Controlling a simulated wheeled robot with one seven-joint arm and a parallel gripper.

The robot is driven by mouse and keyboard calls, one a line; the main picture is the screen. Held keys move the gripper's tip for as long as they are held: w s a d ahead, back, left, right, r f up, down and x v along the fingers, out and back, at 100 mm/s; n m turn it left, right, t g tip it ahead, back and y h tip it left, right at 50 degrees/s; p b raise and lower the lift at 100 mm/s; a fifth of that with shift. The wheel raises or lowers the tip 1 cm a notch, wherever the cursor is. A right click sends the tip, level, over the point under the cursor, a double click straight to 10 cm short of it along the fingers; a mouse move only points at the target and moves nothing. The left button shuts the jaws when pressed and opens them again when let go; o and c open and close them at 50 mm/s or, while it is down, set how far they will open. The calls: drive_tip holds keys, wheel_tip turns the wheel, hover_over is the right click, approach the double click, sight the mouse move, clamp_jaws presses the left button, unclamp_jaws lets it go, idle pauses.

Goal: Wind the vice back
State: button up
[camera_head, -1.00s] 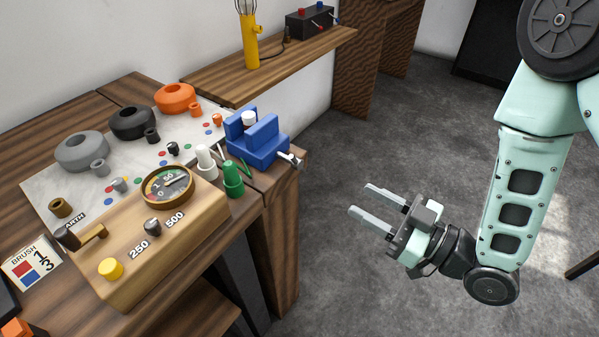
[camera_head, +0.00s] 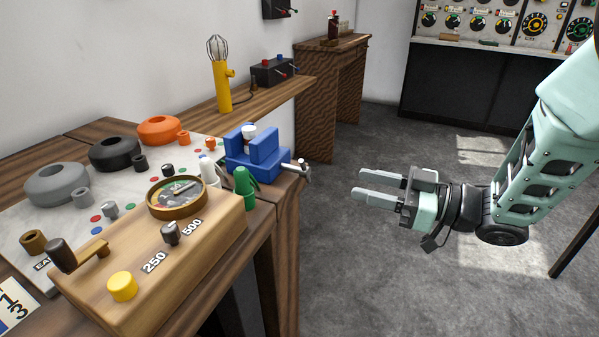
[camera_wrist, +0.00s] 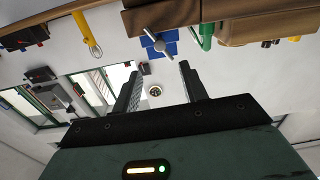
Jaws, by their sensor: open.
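The blue vice (camera_head: 262,157) stands at the right corner of the workbench with a white round piece (camera_head: 249,131) between its jaws. Its metal handle (camera_head: 303,170) sticks out past the bench edge towards my gripper. My gripper (camera_head: 356,187) is open and empty, in the air right of the handle and apart from it. In the wrist view the vice (camera_wrist: 160,50) is seen upside down, with its handle (camera_wrist: 158,44) in front of it. The open fingers (camera_wrist: 158,88) point towards that side.
A yellow lamp (camera_head: 221,95) stands on the shelf behind. The floor (camera_head: 350,270) around my gripper is clear.

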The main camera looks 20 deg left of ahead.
sight(309, 172)
drive_tip(key=a, duration=1.4)
drive_tip(key=shift+w, duration=0.35)
clamp_jaws()
drive_tip(key=shift+n+b, duration=0.3)
drive_tip(key=shift+n, duration=0.5)
